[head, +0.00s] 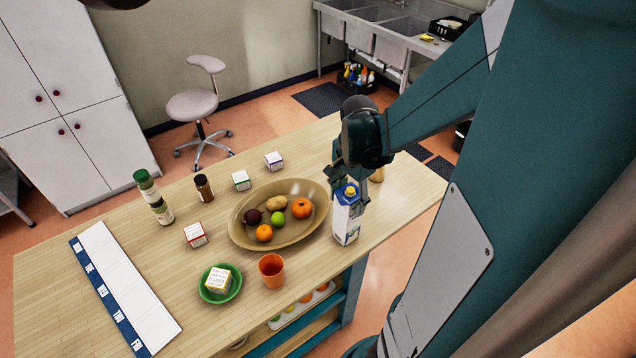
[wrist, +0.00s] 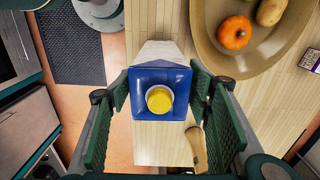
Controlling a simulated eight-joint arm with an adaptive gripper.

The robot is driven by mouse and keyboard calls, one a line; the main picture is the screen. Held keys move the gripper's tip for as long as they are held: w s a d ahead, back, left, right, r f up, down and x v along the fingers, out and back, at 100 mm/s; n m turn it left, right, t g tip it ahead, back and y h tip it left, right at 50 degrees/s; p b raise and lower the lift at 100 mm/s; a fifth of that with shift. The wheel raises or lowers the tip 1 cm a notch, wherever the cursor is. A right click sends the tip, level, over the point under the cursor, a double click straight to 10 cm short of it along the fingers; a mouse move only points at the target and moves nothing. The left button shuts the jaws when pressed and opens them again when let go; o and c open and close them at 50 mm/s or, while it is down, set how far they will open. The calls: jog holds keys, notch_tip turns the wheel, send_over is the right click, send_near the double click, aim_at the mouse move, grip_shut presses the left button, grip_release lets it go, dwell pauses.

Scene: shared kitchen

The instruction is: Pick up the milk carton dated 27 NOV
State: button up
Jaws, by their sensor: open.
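A milk carton (head: 346,218) with a white body, blue top and yellow cap stands upright on the wooden table, right of the big bowl, near the table's edge. In the wrist view the carton (wrist: 162,90) is seen from above, its top between my two fingers. My gripper (head: 350,188) is open around the top of the carton, pointing down. In the wrist view the fingers of my gripper (wrist: 160,105) stand on either side of it; whether they touch it I cannot tell. No date is readable on the carton.
An oval tan bowl (head: 240,236) of fruit and vegetables is just left of the carton. A pale wooden object (wrist: 197,148) lies close to the right finger. An orange cup (head: 272,270), a green bowl (head: 231,294), small boxes and a weekday strip (head: 120,285) are farther left.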

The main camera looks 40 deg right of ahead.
aim_at(351, 189)
jog(key=shift+f, duration=1.1)
jog(key=c, duration=1.1)
jog(key=shift+r, duration=0.15)
jog(key=shift+r, duration=4.9)
